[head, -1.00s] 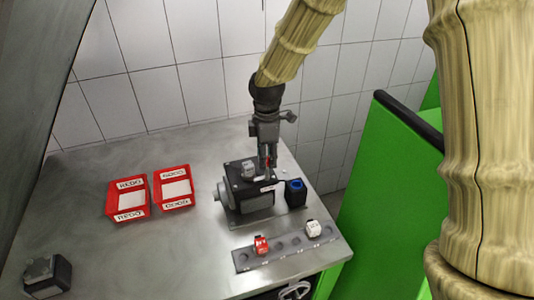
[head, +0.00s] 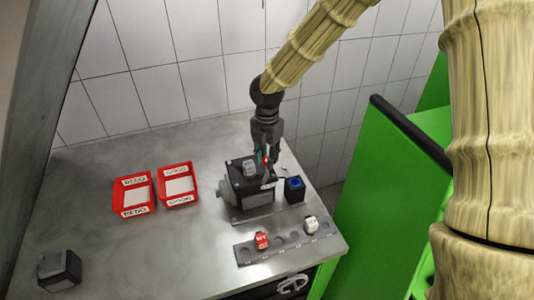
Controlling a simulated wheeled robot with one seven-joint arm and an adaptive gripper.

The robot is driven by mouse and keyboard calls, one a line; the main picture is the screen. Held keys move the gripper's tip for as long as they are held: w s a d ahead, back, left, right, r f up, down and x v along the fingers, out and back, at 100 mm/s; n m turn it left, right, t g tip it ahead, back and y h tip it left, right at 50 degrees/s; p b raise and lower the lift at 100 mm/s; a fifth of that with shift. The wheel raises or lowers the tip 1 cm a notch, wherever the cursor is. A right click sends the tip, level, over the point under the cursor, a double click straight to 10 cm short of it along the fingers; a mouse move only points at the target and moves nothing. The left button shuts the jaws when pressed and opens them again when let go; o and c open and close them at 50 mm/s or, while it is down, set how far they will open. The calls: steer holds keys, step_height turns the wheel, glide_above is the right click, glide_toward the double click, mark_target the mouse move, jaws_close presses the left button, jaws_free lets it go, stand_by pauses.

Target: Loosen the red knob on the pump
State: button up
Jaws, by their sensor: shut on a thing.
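The pump (head: 252,196) is a dark box-shaped unit on a grey base, standing on the metal table towards the right. A small red part, which appears to be the red knob (head: 265,160), shows on top of it between my fingers. My gripper (head: 267,164) points down onto the top of the pump and is shut on this knob. The fingers hide most of the knob, so its exact seating cannot be seen.
A dark block with a blue top (head: 294,189) stands close right of the pump. A grey strip (head: 275,247) in front holds a red piece (head: 261,240) and a white piece (head: 311,223). Two red trays (head: 137,211) and a dark box (head: 59,270) stand left. A green panel (head: 370,190) is at right.

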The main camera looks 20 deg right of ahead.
steer(key=shift+w+r+n, duration=0.1)
steer(key=shift+n, duration=0.5)
steer(key=o, duration=1.1)
steer(key=shift+d, duration=0.1)
steer(key=shift+c, duration=0.2)
step_height(320, 180, up, 12)
